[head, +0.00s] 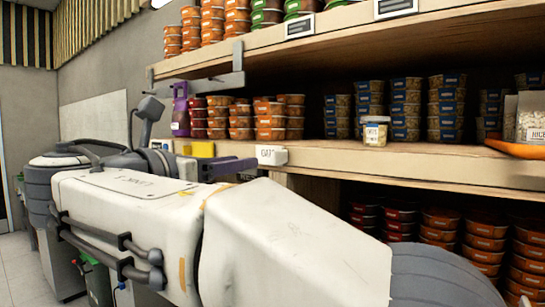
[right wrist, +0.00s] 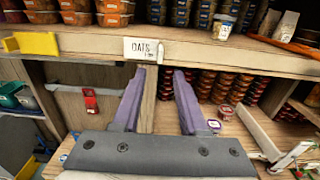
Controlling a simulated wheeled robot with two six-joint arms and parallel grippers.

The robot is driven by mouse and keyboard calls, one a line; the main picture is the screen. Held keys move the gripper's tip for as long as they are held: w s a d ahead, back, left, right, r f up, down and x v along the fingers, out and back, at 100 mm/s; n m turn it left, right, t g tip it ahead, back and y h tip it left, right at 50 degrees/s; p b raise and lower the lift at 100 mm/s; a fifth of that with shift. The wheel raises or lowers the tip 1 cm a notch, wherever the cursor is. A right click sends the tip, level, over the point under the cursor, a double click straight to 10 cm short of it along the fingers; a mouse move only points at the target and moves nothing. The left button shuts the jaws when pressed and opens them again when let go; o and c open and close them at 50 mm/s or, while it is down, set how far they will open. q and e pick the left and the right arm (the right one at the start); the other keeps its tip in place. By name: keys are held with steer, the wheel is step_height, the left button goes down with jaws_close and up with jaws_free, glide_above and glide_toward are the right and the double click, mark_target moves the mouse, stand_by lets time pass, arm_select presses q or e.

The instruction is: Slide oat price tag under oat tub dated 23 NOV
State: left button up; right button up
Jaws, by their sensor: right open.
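The OATS price tag (head: 271,155) is a small white tag on the front edge of the wooden shelf. It also shows in the right wrist view (right wrist: 143,49), just beyond my fingertips. A small clear tub with a pale lid and label (head: 375,132) stands near the shelf's front edge, right of the tag; it shows at the top of the right wrist view (right wrist: 222,27). Its date is too small to read. My right gripper (right wrist: 160,80) is open and empty, with purple fingers below and in front of the tag. My left gripper is not in view.
The shelf (head: 440,160) holds stacked orange-lidded tubs (head: 270,120) and blue-labelled tubs (head: 405,110) behind the front edge. A yellow holder (right wrist: 35,43) is on the edge left of the tag. An orange tray (head: 515,149) is at right. Tubs fill the shelf below.

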mark_target(273, 157)
steer(key=p+x, duration=0.2)
steer(key=x, duration=0.6)
steer(key=shift+w+d+r, duration=0.1)
steer(key=shift+w+d, duration=0.1)
steer(key=shift+d, duration=0.1)
steer(key=shift+w+d, duration=0.35)
steer(key=shift+w, duration=0.2)
jaws_close()
stand_by(0.5)
